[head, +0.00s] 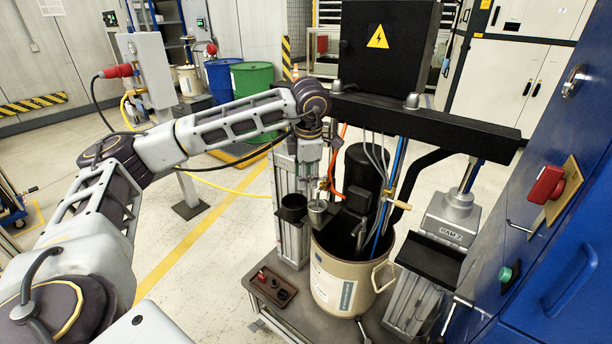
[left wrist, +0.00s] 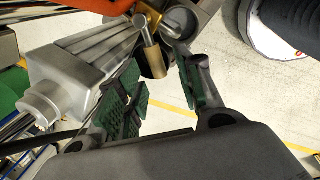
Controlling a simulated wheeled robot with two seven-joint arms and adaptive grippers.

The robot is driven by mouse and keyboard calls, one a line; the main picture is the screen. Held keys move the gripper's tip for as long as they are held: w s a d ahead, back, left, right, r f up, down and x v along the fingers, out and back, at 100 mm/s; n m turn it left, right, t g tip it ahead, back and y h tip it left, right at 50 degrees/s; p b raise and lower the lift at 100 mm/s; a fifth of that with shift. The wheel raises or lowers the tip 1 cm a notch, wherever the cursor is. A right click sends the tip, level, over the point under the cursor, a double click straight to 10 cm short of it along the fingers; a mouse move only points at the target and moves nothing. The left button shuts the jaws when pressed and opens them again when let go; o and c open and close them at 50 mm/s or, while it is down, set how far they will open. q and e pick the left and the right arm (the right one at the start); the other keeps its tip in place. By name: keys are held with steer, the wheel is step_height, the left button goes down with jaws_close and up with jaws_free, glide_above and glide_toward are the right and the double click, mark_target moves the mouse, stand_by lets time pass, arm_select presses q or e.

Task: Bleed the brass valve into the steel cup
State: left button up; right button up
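The brass valve (left wrist: 153,57) shows in the left wrist view just beyond my finger pads; in the head view it is a small brass piece (head: 324,184). The steel cup (head: 317,208) sits below it, beside a dark cup-shaped holder (head: 293,206). A round grey metal rim, probably the cup (left wrist: 180,22), shows in the wrist view. My left gripper (head: 314,187) is just above the cup. Its green-padded fingers (left wrist: 160,85) are apart with nothing between the pads. Whether they touch the valve I cannot tell. My right gripper is not in view.
A beige drum (head: 331,283) stands below the pump, with hoses and a dark motor close by. A black crossbeam (head: 430,121) and electrical box (head: 388,50) are above. A blue cabinet (head: 560,240) closes off the right. The floor at left is open.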

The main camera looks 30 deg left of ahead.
arm_select(q)
steer(key=shift+c, duration=0.5)
jaws_close()
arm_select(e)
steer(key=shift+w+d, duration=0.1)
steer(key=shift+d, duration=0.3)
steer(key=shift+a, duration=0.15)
